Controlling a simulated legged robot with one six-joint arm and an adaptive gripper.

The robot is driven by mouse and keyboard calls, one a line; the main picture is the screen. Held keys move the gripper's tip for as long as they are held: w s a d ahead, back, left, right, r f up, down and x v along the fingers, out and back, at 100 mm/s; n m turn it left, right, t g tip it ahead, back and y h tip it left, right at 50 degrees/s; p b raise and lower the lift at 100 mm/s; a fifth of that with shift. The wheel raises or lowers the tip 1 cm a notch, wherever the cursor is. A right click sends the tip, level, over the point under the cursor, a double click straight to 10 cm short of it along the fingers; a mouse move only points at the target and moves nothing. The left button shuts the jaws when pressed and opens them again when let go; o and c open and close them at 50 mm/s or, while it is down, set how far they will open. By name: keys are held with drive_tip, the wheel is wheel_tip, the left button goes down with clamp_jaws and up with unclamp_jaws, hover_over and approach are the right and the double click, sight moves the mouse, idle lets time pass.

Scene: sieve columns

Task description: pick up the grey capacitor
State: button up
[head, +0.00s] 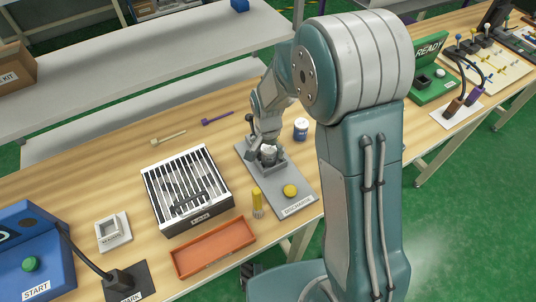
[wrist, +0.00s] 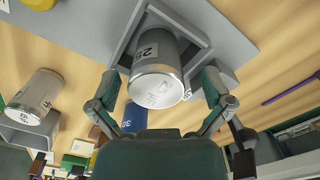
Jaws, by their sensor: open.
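The grey capacitor (head: 269,153) stands in a grey holder on the grey plate labelled DISCHARGE (head: 298,208). In the wrist view the capacitor (wrist: 158,75) is a metal cylinder with printed marks, inside an angular grey holder (wrist: 190,27). My gripper (head: 264,143) is directly over it in the head view and partly covers it. In the wrist view my gripper (wrist: 161,84) is open, with one finger on each side of the capacitor's end. Whether the fingers touch it I cannot tell. A second grey cylinder (wrist: 36,95) shows at the left of the wrist view.
A yellow button (head: 290,190) sits on the plate and a yellow cylinder (head: 257,200) stands beside it. A slatted box (head: 187,188) and an orange tray (head: 214,247) are to the left. A shelf runs behind.

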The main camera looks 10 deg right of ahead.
drive_tip(key=shift+a, duration=0.1)
drive_tip(key=c, duration=0.5)
drive_tip(key=shift+d, duration=0.3)
drive_tip(key=c, duration=0.8)
